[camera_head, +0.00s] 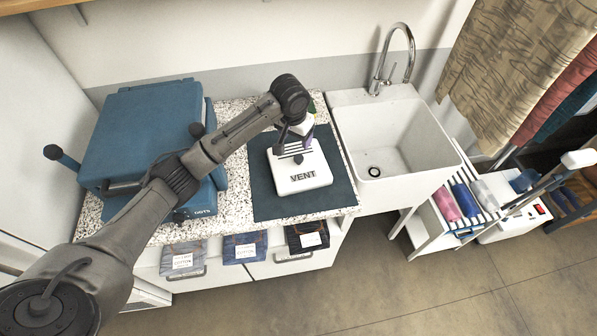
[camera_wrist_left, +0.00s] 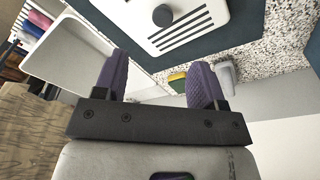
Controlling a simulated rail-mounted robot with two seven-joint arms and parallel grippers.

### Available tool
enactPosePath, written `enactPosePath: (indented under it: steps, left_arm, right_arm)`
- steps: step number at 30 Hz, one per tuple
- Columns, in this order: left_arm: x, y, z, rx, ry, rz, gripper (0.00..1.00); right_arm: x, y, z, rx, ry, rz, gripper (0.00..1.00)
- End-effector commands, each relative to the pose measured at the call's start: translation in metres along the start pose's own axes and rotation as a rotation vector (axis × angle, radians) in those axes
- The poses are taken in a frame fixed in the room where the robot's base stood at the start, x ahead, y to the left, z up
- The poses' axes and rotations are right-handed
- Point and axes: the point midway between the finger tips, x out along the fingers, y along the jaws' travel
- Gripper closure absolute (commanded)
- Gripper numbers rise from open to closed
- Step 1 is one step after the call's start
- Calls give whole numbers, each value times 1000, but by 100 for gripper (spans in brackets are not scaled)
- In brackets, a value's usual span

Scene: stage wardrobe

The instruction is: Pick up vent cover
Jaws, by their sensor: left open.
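The vent cover (camera_head: 303,181) is a white block marked VENT, with dark slots and a round dark knob on top. It lies on a dark blue mat (camera_head: 262,205) on the speckled counter. In the left wrist view the vent cover (camera_wrist_left: 215,22) is at the top, its knob and slots visible. My left gripper (camera_head: 302,138) is above the back part of the cover; my arm hides some of that part. In the wrist view its purple fingers (camera_wrist_left: 158,72) are spread with nothing between them. The knob is beyond the fingertips. My right gripper is not in view.
A blue press (camera_head: 150,125) stands left on the counter. A white sink (camera_head: 385,135) with a tall faucet (camera_head: 410,55) is to the right. A green and yellow item (camera_wrist_left: 178,82) lies at the counter's back. A cart with rolls (camera_head: 455,205) and hanging fabrics (camera_head: 500,60) are farther right.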

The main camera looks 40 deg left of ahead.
Motion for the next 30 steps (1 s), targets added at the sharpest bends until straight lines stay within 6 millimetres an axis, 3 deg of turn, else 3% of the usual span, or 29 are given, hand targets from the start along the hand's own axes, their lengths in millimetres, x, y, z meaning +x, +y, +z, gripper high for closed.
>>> enactPosePath:
  steps: [5, 15, 26, 30]
  left_arm:
    - [10, -9, -8, -32, -4, -2, 36]
    - [64, -9, -8, -33, -3, -1, 36]
    - [87, -9, -7, -31, -2, -1, 36]
    - [105, -7, -5, -31, -3, -1, 36]
  right_arm:
    - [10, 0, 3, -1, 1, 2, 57]
    - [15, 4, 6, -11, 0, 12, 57]
    - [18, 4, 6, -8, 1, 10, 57]
    - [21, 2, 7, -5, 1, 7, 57]
